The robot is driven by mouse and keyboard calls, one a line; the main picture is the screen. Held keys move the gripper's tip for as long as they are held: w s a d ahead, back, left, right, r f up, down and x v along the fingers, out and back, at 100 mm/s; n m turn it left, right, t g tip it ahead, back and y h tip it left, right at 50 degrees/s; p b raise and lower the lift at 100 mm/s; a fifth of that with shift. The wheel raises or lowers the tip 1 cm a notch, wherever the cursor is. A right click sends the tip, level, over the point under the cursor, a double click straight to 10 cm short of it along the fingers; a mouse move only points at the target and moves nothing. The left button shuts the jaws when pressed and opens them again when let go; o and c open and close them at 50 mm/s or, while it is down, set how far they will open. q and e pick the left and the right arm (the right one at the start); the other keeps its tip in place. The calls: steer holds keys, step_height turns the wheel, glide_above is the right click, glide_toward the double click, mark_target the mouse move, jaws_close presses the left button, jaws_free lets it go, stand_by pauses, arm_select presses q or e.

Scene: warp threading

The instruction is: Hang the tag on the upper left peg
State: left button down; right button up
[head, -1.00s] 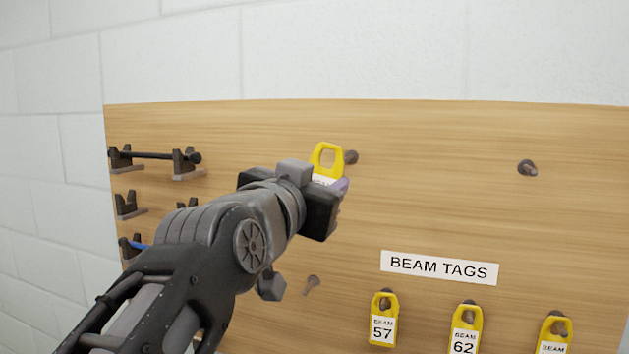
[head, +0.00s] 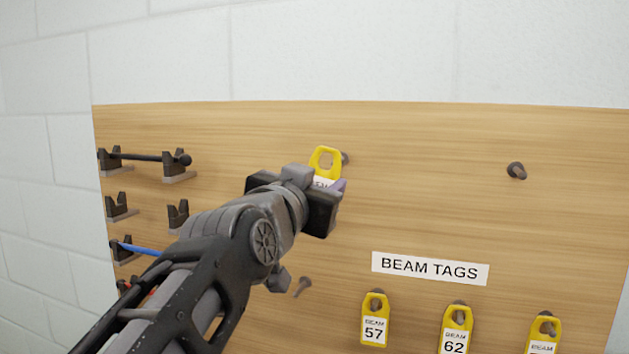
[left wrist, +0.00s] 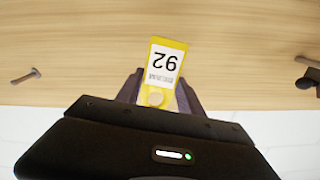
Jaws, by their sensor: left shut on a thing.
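My left gripper (head: 328,192) is shut on a yellow tag (head: 325,153) in front of the board. The tag is upright, its open loop above the fingers. In the left wrist view the tag (left wrist: 164,68) shows a white label with an upside-down number, between the fingers (left wrist: 158,93). The upper left peg (head: 345,158) sticks out just right of the loop, partly hidden behind its edge. Wood shows through the loop in the head view, and the peg does not appear to pass through it. My right gripper is not in view.
An empty upper right peg (head: 516,171) and an empty lower peg (head: 303,286) are on the wooden board (head: 430,130). Several yellow tags hang below the BEAM TAGS sign (head: 430,268). Dark holders (head: 178,215) carrying rods are at the left.

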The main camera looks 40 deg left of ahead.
arm_select(q)
steer(key=shift+p+x, duration=1.05)
steer(key=shift+x, duration=1.45)
steer(key=shift+w+a+f+b, duration=0.25)
steer(key=shift+w+f+b, duration=0.4)
steer(key=shift+f, duration=0.15)
steer(key=c, duration=0.7)
jaws_free()
steer(key=shift+o, duration=0.2)
steer(key=shift+s, duration=0.1)
steer(key=b+v, duration=0.3)
steer(key=v, duration=0.4)
steer(key=shift+s+d, duration=0.2)
steer(key=shift+s, duration=0.15)
